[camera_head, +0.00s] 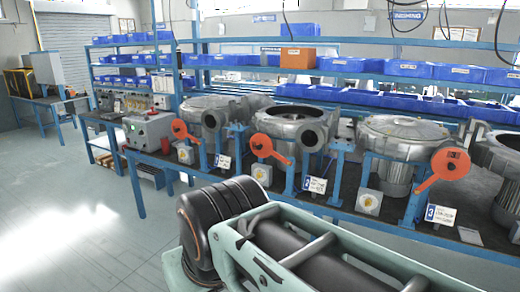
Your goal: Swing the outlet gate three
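Outlet gate three is the orange paddle-shaped plate (450,164) at the right, above a white card (440,214) marked 3. Its round end is at the upper right and its narrow arm slants down to the left. It hangs in front of the right-hand grey blower (405,138), and I cannot tell whether it covers the outlet mouth. My gripper is not in view. Only my mint-green and black arm link shows, large in the foreground, and it hides part of the bench front and floor.
Two similar orange gates, the middle one (262,146) and the left one (179,130), hang beside open grey outlets. Another blower (502,165) is cut off at the right edge. Blue shelves with bins (405,69) stand behind. The floor (65,215) at left is clear.

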